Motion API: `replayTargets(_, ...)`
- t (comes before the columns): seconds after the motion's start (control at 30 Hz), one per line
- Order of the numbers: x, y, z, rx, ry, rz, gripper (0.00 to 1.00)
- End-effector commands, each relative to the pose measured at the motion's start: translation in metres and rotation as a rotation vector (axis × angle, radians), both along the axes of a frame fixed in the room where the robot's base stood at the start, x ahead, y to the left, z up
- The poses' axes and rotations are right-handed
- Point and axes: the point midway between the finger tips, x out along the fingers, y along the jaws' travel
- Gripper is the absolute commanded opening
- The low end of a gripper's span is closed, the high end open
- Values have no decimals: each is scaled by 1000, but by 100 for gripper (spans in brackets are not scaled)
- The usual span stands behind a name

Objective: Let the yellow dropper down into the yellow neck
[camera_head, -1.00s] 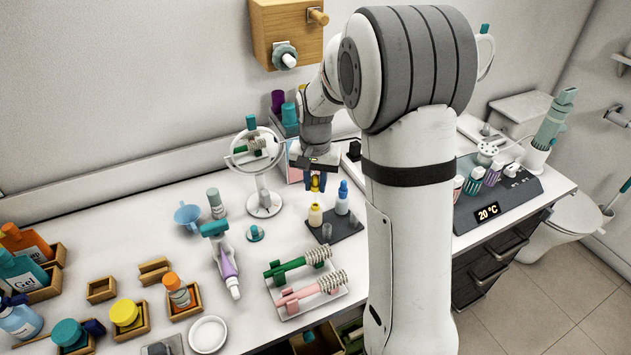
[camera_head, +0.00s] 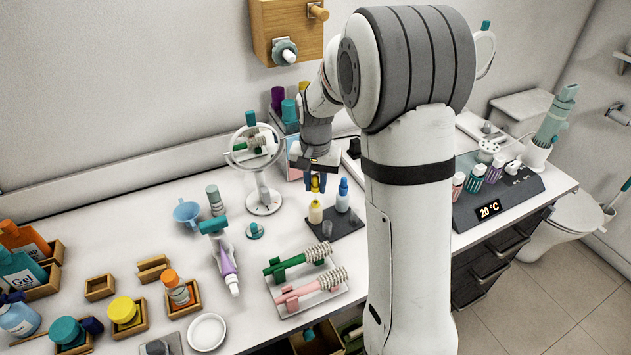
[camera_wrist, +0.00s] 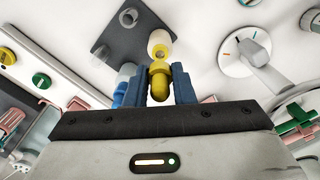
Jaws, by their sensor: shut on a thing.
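The yellow dropper (camera_head: 315,185) hangs upright between the blue fingers of my gripper (camera_head: 316,182), which is shut on it. The pale bottle with the yellow neck (camera_head: 315,213) stands on the dark tray, directly below the dropper in the head view. In the wrist view the dropper's rounded yellow bulb (camera_wrist: 160,86) sits between the fingers (camera_wrist: 158,80). The yellow neck (camera_wrist: 160,53) with its dark opening shows just beyond it, nearly in line. The dropper's lower end is hidden, so I cannot tell whether it is inside the neck.
A blue-capped bottle (camera_head: 342,195) stands close right of the yellow-necked one on the dark tray (camera_head: 350,222). A grey cup (camera_head: 327,229) is at the front. The round mirror (camera_head: 264,204) stands left, and a rack of hair brushes (camera_head: 306,302) lies in front.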

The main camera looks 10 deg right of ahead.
Motion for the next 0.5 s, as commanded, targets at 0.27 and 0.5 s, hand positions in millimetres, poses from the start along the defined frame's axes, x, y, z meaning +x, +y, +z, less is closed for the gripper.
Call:
replayTargets(0.27, 0, 0, -8, 0, 0, 0, 0)
replayTargets(0.5, 0, 0, -14, 0, 1, 0, 0)
